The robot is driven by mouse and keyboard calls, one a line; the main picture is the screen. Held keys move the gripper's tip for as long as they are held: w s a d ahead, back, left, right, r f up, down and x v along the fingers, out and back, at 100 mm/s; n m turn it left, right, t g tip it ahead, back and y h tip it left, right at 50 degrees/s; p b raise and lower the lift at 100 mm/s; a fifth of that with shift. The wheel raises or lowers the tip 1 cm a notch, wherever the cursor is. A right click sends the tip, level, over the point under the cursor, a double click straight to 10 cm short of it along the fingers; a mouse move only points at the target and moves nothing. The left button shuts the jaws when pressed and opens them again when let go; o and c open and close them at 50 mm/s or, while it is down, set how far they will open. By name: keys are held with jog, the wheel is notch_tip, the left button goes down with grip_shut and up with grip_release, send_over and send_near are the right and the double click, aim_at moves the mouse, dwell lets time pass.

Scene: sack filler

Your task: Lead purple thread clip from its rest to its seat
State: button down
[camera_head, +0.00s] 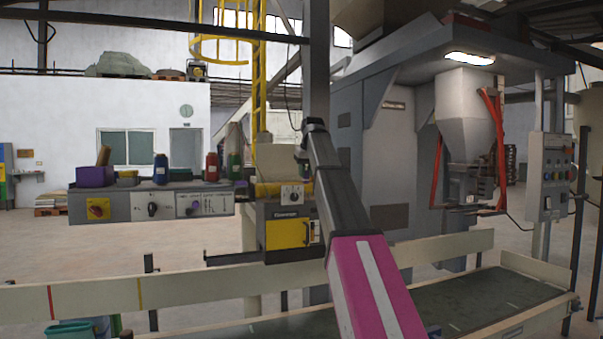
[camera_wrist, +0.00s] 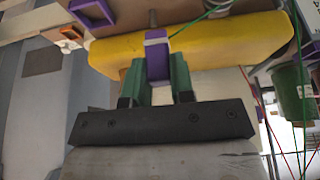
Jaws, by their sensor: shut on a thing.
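My gripper (camera_wrist: 164,78) shows in the wrist view, with its green fingers shut on a purple piece that looks like the thread clip (camera_wrist: 157,56). The clip is upright between the fingers, in front of a yellow bar (camera_wrist: 215,40); I cannot tell whether it touches the bar. In the head view my arm reaches to the sewing head (camera_head: 290,190), and the clip is not discernible.
A green cone or pot (camera_wrist: 292,94) stands right of my gripper, with thin red and green threads near it. In the head view, a grey control shelf (camera_head: 150,205) with bottles is left of the sewing head. A conveyor (camera_head: 480,300) runs below.

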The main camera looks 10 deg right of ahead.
jog(key=shift+d, duration=0.3)
jog(key=shift+f, duration=2.4)
notch_tip(320, 180, up, 5)
jog(key=shift+w+d+f, duration=0.25)
jog(key=shift+d+f, duration=0.65)
jog(key=shift+d, duration=0.25)
jog(key=shift+w+d+f, duration=0.2)
jog(key=shift+d+f, duration=0.7)
jog(key=shift+d, duration=0.25)
jog(key=shift+w+d+f, duration=0.25)
jog(key=shift+d+f, duration=0.65)
jog(key=shift+d, duration=0.25)
